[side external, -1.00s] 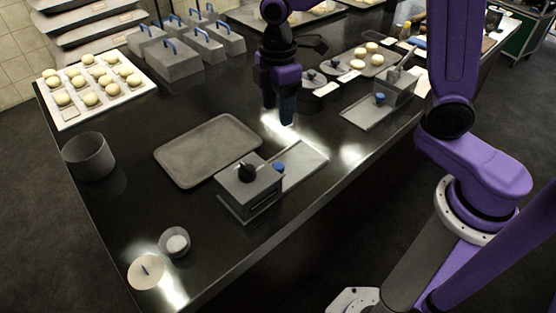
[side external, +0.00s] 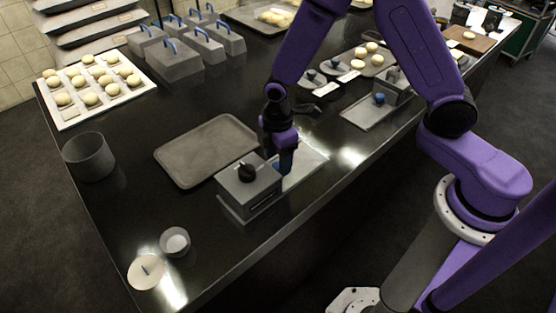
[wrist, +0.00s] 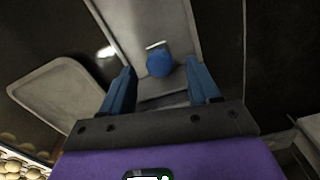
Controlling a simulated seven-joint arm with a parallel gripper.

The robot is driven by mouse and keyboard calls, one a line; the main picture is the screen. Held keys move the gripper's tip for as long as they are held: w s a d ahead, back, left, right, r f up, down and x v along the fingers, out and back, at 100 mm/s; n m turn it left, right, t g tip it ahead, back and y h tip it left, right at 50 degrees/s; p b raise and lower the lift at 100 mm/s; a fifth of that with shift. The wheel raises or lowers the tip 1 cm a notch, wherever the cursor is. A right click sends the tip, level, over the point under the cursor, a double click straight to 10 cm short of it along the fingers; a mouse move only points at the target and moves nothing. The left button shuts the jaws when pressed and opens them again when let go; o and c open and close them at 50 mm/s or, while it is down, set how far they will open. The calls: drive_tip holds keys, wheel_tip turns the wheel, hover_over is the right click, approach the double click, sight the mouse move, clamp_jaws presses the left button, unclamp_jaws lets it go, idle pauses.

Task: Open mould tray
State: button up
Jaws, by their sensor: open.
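The mould tray is a flat grey tray (side external: 307,164) that sticks out from a grey box (side external: 249,187) with a black knob on top. In the wrist view the tray (wrist: 124,22) carries a round blue knob (wrist: 160,62). My gripper (side external: 285,168) is low over the tray beside the box and hides the blue knob in the side view. In the wrist view my gripper (wrist: 162,84) is open, with one blue finger on each side of the blue knob and a gap to both. I cannot tell how far the fingertips reach down.
A flat grey baking tray (side external: 205,150) lies left of the box. A second grey box (side external: 393,84) with its own tray and blue knob stands to the right. A round container (side external: 88,157), small cup (side external: 174,242) and white disc (side external: 146,271) lie near the left edge.

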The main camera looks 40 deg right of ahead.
drive_tip(key=shift+f, duration=0.8)
clamp_jaws()
drive_tip(key=d, duration=1.1)
drive_tip(key=shift+d, duration=0.3)
unclamp_jaws()
wheel_tip(320, 180, up, 18)
drive_tip(key=shift+f, duration=0.25)
